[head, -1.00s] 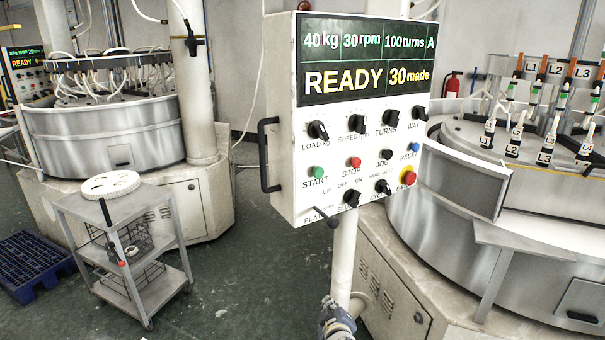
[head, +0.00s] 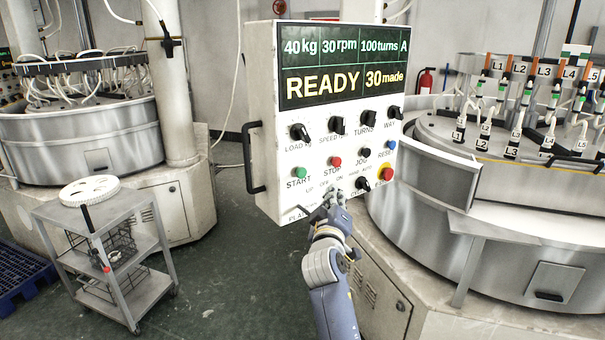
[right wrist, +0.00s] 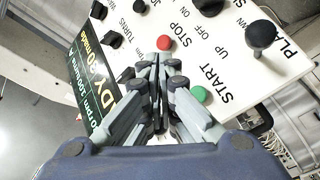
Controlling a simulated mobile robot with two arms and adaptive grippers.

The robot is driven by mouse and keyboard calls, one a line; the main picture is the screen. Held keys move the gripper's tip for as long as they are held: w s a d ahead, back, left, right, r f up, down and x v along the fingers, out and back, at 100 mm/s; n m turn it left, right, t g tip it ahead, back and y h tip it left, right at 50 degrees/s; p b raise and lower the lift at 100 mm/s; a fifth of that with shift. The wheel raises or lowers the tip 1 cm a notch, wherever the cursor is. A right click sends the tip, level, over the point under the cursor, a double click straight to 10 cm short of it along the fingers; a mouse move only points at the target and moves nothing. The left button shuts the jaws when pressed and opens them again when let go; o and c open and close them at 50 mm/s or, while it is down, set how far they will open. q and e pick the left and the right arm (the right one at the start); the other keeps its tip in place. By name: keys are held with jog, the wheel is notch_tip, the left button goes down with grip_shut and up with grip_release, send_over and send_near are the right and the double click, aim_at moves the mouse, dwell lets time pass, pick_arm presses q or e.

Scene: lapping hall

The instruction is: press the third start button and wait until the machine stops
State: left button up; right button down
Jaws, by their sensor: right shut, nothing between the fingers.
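The white control box (head: 262,110) stands in front of me, its display (head: 341,65) reading READY and 30 made. Its green START button (head: 300,172) sits at lower left, beside the red STOP button (head: 335,162). My right gripper (head: 334,194) is shut and empty in front of the lower panel, hiding some lower switches. In the right wrist view, the closed fingertips (right wrist: 163,60) lie close to the red STOP button (right wrist: 164,43), with the green START button (right wrist: 199,94) beside the fingers. I cannot tell whether they touch the panel. My left gripper is not in view.
A red emergency button (head: 387,174) is at the panel's lower right. A black handle (head: 250,158) juts from its left side. The lapping machine (head: 500,250) stands at right, another at left (head: 80,140). A grey trolley (head: 105,225) stands at left on the floor.

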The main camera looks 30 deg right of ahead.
aim_at(300, 173)
jog(key=shift+a+r, duration=0.15)
jog(key=shift+a, duration=0.05)
jog(key=w+b, duration=0.1)
jog(key=w, duration=0.1)
jog(key=w+b, duration=0.2)
jog(key=w, duration=0.1)
jog(key=w+b, duration=0.1)
jog(key=w, duration=0.1)
jog(key=shift+w+a+f+b, duration=0.15)
jog(key=shift+a+f+b, duration=0.1)
jog(key=shift+b, duration=0.05)
jog(key=shift+w+a+r+b, duration=0.1)
jog(key=shift+w+b, duration=0.1)
jog(key=shift+w, duration=0.15)
jog(key=shift+w+r+b, duration=0.1)
jog(key=shift+w+b, duration=0.05)
jog(key=shift+w, duration=0.2)
dwell(0.8)
jog(key=shift+w, duration=0.15)
jog(key=shift+w+b, duration=0.3)
